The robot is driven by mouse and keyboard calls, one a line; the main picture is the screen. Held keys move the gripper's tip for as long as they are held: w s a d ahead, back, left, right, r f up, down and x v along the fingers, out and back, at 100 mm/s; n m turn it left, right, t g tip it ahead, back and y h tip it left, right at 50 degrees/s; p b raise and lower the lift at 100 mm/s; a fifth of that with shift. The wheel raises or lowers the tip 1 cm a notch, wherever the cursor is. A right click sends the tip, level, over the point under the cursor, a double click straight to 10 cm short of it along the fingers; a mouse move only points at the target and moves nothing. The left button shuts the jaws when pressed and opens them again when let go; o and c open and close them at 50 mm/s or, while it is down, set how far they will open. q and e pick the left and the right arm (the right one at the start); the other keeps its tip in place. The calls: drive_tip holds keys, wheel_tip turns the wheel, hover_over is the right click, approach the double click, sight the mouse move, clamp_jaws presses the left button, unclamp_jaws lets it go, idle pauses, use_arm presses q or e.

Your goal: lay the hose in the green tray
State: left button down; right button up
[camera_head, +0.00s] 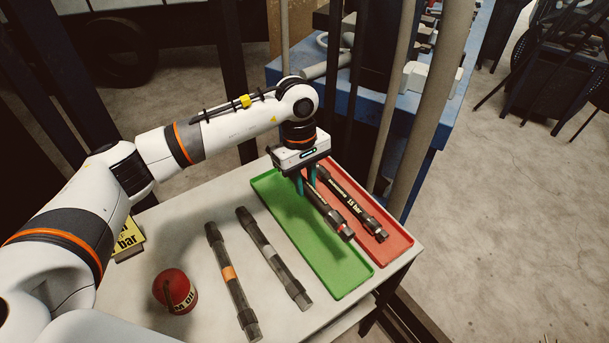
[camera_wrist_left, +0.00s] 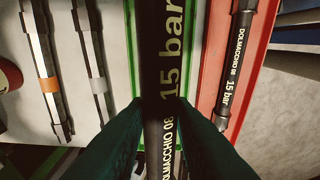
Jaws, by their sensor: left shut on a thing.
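My left gripper (camera_head: 308,183) is shut on a black hose (camera_head: 328,212) with metal ends. The held hose slants over the right part of the green tray (camera_head: 318,248); whether it touches the tray floor I cannot tell. In the left wrist view the held hose (camera_wrist_left: 158,80) runs lengthwise between the teal fingers (camera_wrist_left: 160,130), close to the camera, with "15 bar" lettering. Green tray edges (camera_wrist_left: 133,45) show beside it. My right gripper is not in view.
A red tray (camera_head: 402,242) adjoins on the right, holding another black hose (camera_head: 350,203). Left of the green tray lie an orange-banded hose (camera_head: 228,272) and a grey-banded hose (camera_head: 268,248). A red oil container (camera_head: 175,290) and a yellow sign (camera_head: 130,237) stand farther left.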

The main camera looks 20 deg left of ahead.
use_arm(q)
drive_tip(key=b, duration=0.3)
hover_over(306, 225)
drive_tip(key=f, duration=0.8)
drive_tip(key=shift+w+a+f, duration=0.15)
drive_tip(key=shift+a+f, duration=0.05)
wheel_tip(306, 225, down, 4)
drive_tip(key=b, duration=0.4)
drive_tip(key=shift+f+b, duration=0.15)
drive_tip(key=shift+b, duration=0.25)
drive_tip(key=c, duration=1.3)
unclamp_jaws()
drive_tip(key=shift+c, duration=0.2)
drive_tip(key=shift+o, duration=0.9)
drive_tip(key=r, duration=0.4)
drive_tip(key=a+r+b, duration=0.1)
drive_tip(key=r, duration=0.3)
drive_tip(key=w+r+b, duration=0.1)
drive_tip(key=r, duration=0.3)
drive_tip(key=shift+a, duration=0.2)
